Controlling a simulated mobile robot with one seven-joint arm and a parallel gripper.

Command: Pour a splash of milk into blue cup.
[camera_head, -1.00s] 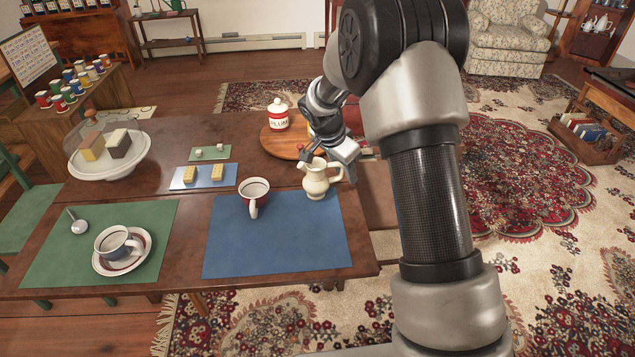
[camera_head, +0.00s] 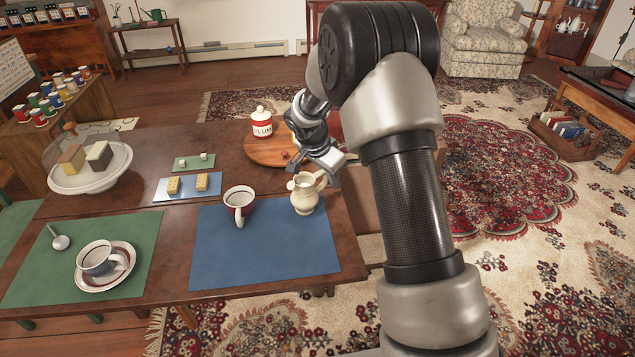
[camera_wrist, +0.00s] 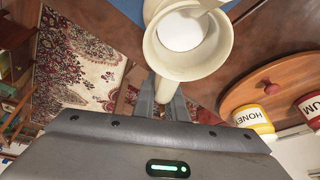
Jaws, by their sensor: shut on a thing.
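A cream milk jug (camera_head: 305,194) stands at the far right corner of the blue mat (camera_head: 262,255). Whether its base touches the mat is hard to tell. My gripper (camera_head: 322,175) is shut on the jug's handle, on its right side. In the wrist view, the handle sits between the jaws (camera_wrist: 166,98) and white milk (camera_wrist: 181,31) shows inside the upright jug.
A red-and-white cup (camera_head: 238,203) stands left of the jug, between it and the blue cup. A spoon (camera_head: 60,241) lies on the green mat (camera_head: 40,285). A round wooden board (camera_head: 262,153) with jars is behind. The blue mat's front is clear.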

